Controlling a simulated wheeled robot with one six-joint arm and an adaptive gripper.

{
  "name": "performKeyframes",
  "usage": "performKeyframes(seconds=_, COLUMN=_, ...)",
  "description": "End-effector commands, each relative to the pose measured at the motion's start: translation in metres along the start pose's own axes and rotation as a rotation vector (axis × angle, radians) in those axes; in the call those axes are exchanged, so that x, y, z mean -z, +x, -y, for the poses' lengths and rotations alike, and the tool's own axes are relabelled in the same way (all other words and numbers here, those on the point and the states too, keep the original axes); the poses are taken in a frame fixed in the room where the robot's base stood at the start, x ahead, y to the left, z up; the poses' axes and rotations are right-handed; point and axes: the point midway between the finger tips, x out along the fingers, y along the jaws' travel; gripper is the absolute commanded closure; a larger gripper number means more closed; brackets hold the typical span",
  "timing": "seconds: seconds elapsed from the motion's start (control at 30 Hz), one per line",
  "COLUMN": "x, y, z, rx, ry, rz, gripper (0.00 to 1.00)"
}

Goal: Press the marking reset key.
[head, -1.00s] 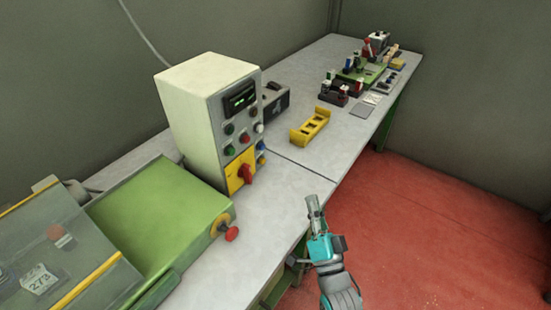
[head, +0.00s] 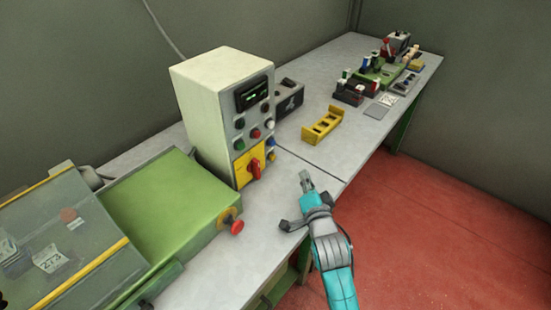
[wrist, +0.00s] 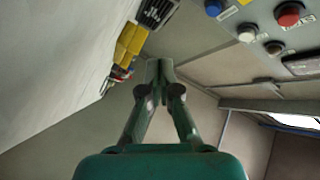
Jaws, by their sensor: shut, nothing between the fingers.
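The control box (head: 205,105) stands on the bench, with a small display and several round buttons on its front. A blue button (head: 271,156) is low on the panel's right side, and it also shows in the wrist view (wrist: 213,8). A white button (head: 270,124) and a red button (head: 255,133) sit higher; the wrist view also shows the white one (wrist: 247,33) and the red one (wrist: 289,15). Labels are too small to read, so I cannot tell which is the marking reset key. My gripper (head: 305,177) is shut and empty, in front and right of the panel, apart from it.
A red rotary switch (head: 255,169) on a yellow plate is below the buttons. A red mushroom knob (head: 237,227) sticks out from the green machine (head: 170,205) at left. A yellow holder (head: 322,125) and several small items lie farther along the bench. Bare bench lies beneath my gripper.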

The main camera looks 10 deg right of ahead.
Motion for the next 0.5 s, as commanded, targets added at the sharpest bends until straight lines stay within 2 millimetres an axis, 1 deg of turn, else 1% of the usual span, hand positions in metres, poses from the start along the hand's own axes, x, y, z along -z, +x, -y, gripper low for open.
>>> performKeyframes(seconds=0.03, x=-0.001, y=0.005, z=-0.001, rx=-0.029, ry=0.007, rz=0.010, gripper=1.00)
performKeyframes(seconds=0.2, x=-0.005, y=0.015, z=-0.011, rx=-0.128, ry=0.031, rz=0.035, gripper=1.00)
performKeyframes(seconds=0.5, x=-0.006, y=0.018, z=-0.018, rx=-0.188, ry=0.047, rz=0.046, gripper=1.00)
